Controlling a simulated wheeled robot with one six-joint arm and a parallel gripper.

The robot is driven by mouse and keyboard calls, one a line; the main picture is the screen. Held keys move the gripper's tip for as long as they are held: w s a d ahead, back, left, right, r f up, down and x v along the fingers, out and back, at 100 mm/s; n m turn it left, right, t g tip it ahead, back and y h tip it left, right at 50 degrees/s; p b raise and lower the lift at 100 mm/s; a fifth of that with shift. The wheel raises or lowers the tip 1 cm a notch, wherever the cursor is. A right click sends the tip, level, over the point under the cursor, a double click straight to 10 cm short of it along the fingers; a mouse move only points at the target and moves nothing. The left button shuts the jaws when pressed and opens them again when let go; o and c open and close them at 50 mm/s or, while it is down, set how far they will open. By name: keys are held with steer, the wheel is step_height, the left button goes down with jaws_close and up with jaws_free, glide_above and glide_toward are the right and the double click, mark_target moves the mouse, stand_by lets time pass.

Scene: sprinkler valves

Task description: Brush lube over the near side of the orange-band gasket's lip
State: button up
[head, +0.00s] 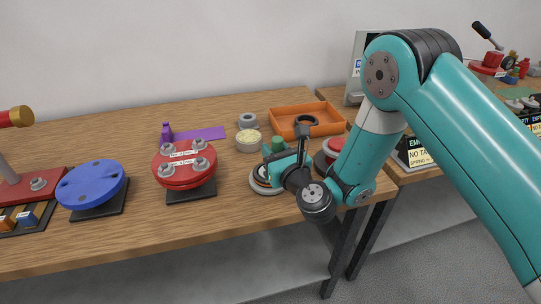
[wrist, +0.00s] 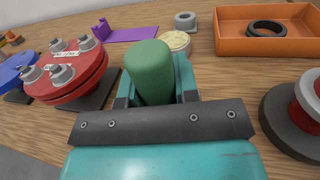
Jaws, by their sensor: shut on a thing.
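My gripper (head: 280,166) is shut on the green handle of the brush (head: 278,144), which also fills the middle of the wrist view (wrist: 150,72). The brush's bristles are hidden in both views. In the head view, my gripper is over a pale round plate (head: 257,187) with a dark ring on it, near the table's front edge. The gripper covers most of this ring. A thin orange tint shows at its left, likely the orange-band gasket (head: 260,172). I cannot tell whether the brush touches it. The wrist view does not show the gasket.
An open tin with pale contents (head: 248,145) and a grey ring (head: 248,121) stand behind my gripper. An orange tray (head: 328,118) holds a black ring (head: 305,119). A red bolted flange (head: 185,172) stands left, a red-and-dark round part (wrist: 300,115) right. A purple piece (head: 200,134) lies behind.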

stand_by(0.3)
step_height(320, 180, up, 7)
steer(key=p, duration=0.6)
steer(key=shift+p, duration=0.4)
